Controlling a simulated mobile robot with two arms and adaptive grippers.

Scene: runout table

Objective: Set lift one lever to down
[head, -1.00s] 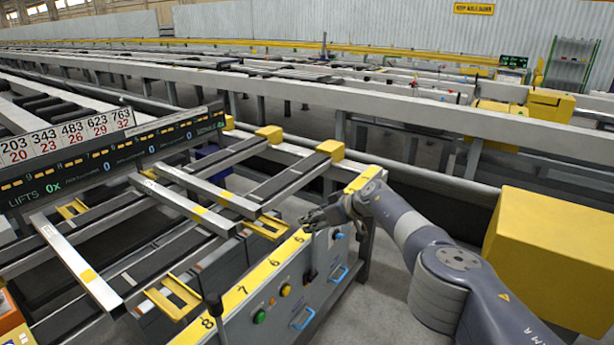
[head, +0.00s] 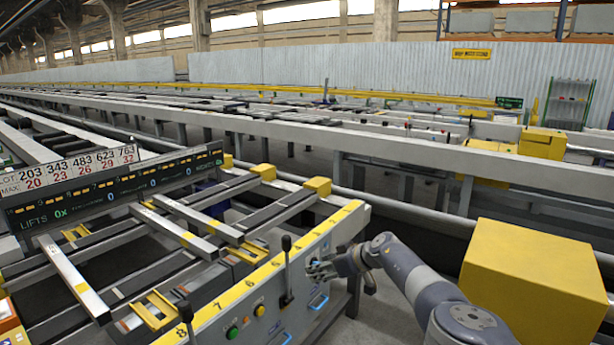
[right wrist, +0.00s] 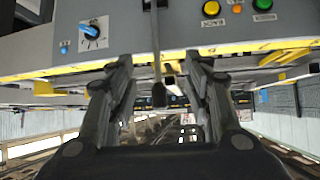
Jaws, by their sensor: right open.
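A lever (head: 287,268) with a black knob stands upright on the front face of the grey control panel (head: 330,240). A second black-knobbed lever (head: 186,312) stands farther left. No label readable here tells which lever is lift one. My left gripper is not in view.
A yellow button (head: 260,310) and a green button (head: 232,333) sit left of the lever. A display (head: 115,185) reads "LIFTS 0x".

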